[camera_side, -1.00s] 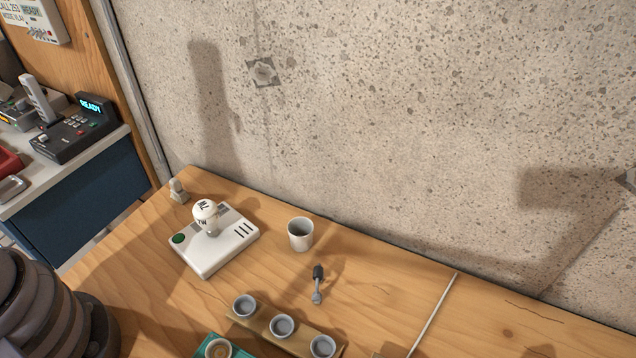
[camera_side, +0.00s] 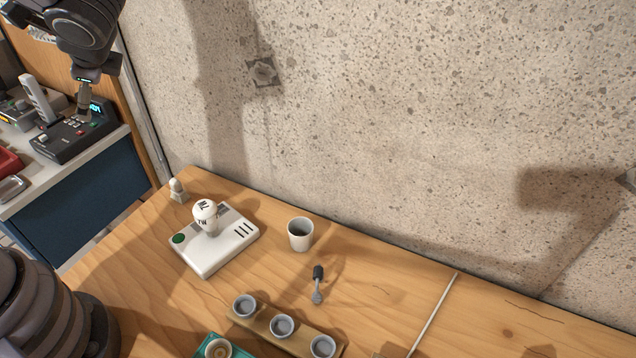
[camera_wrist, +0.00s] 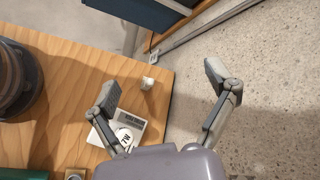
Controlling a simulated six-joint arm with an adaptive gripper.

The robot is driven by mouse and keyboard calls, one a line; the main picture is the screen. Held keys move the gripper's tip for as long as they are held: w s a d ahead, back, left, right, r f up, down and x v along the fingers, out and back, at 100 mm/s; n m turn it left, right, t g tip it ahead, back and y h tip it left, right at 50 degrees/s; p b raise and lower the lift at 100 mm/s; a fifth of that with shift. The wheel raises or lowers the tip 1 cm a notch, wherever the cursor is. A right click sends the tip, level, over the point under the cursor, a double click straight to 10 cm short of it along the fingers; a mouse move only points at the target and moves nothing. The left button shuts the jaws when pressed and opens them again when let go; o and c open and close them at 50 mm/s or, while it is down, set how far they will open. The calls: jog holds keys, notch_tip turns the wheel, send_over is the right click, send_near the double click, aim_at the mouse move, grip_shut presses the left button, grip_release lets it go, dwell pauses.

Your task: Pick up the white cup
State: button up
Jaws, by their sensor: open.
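The white cup (camera_side: 300,234) stands upright on the wooden table near the wall, to the right of a white joystick box. My gripper (camera_side: 84,110) is high at the upper left of the side view, well away from the cup and above the table's height. In the wrist view my gripper (camera_wrist: 166,92) has its two fingers spread wide with nothing between them. I cannot make out the cup in the wrist view.
The joystick box (camera_side: 215,243) and a small pale object (camera_side: 178,190) stand left of the cup. A small dark-handled tool (camera_side: 318,284), a wooden holder with cups (camera_side: 262,328), a teal tray (camera_side: 203,352) and a thin white rod (camera_side: 433,314) lie nearer. The concrete wall (camera_side: 400,120) rises behind.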

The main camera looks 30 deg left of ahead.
jog(key=w+d+f+m+t+y, duration=0.2)
jog(key=w+d+f+m+t, duration=0.25)
jog(key=w+m, duration=0.2)
jog(key=m+t+h, duration=0.7)
jog(key=m+h, duration=0.4)
jog(key=m, duration=0.6)
send_near(306, 223)
jog(key=shift+w+r, duration=0.3)
jog(key=shift+w+d+f+m, duration=0.1)
jog(key=shift+w+f+m, duration=0.05)
jog(key=shift+f+m, duration=0.15)
jog(key=shift+w+f, duration=0.15)
jog(key=shift+w, duration=0.15)
jog(key=x, duration=0.6)
jog(key=shift+f, duration=0.1)
jog(key=c, duration=1)
